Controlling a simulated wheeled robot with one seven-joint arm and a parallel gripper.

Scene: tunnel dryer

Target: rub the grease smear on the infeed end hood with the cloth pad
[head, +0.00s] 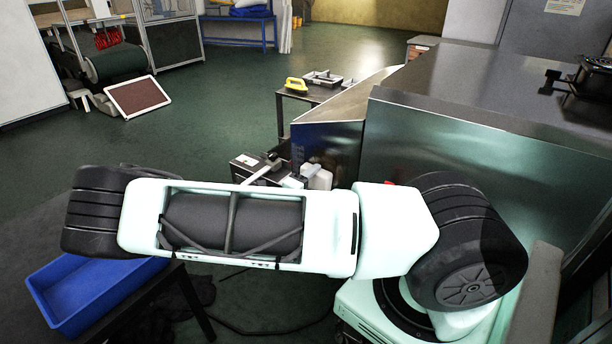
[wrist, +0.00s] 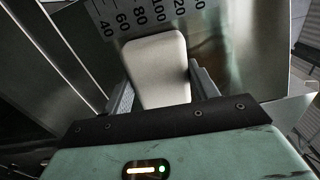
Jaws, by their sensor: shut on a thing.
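The cloth pad (wrist: 158,70) is a pale, off-white block with rounded corners in the wrist view. My gripper (wrist: 160,88) is shut on it, with one grey finger on each side. The pad stands out ahead of the fingers, over a steel panel (wrist: 240,65) that appears to be the hood; I cannot tell whether they touch. A faint brownish streak (wrist: 207,45) right of the pad may be the grease smear or a reflection. In the head view, the hood (head: 328,138) is a sloping metal piece at the machine's end.
A printed number scale (wrist: 135,20) runs along the panel above the pad. A small table (head: 300,98) with a yellow-handled item (head: 296,85) and a grey tray (head: 322,78) stands behind the hood. A blue bin (head: 75,300) is at lower left. Open green floor lies left.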

